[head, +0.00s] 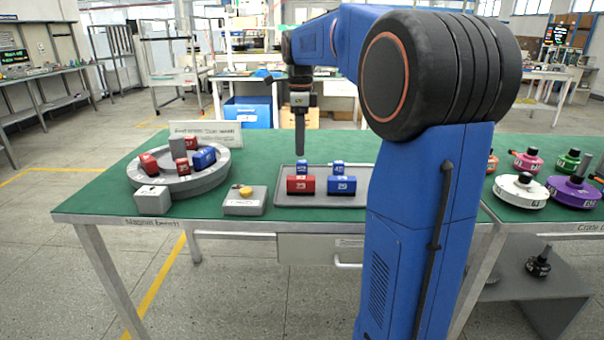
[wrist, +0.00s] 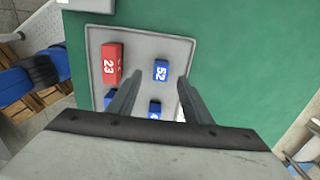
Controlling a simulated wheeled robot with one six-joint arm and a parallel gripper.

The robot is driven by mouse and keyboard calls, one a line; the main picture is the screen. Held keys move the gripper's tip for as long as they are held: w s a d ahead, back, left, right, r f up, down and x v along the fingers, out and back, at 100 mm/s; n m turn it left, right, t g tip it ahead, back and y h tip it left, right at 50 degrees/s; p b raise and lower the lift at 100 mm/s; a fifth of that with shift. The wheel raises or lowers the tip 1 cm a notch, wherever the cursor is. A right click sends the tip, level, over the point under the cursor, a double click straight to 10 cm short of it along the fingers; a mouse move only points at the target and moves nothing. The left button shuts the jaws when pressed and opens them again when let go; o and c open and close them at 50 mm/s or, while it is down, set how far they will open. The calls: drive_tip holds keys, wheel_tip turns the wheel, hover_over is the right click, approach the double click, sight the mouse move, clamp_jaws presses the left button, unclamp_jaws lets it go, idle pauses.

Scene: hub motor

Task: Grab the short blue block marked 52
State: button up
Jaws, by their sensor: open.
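The short blue block marked 52 (wrist: 161,70) lies on a grey tray (wrist: 146,44) in the wrist view, with its number facing up. In the head view it appears to be the small blue block at the back left of the tray (head: 302,167). My gripper (wrist: 160,80) is open and empty, pointing down above the tray. In the wrist view its two fingers lie to either side of the block's line, with the block showing between and just beyond the tips. In the head view my gripper (head: 300,150) hangs above the block, apart from it.
A red block marked 23 (wrist: 110,65) is beside the blue one. Another small blue block (head: 338,168) and a larger blue block (head: 341,184) share the tray. A grey button box (head: 244,201) and a round grey fixture (head: 205,183) stand left. Green bench surface is clear behind.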

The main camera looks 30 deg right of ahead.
sight(302, 161)
drive_tip(key=shift+d+f, duration=0.15)
drive_tip(key=shift+f, duration=1.25)
drive_tip(key=shift+d+f, duration=0.1)
drive_tip(key=shift+f, duration=1.25)
clamp_jaws()
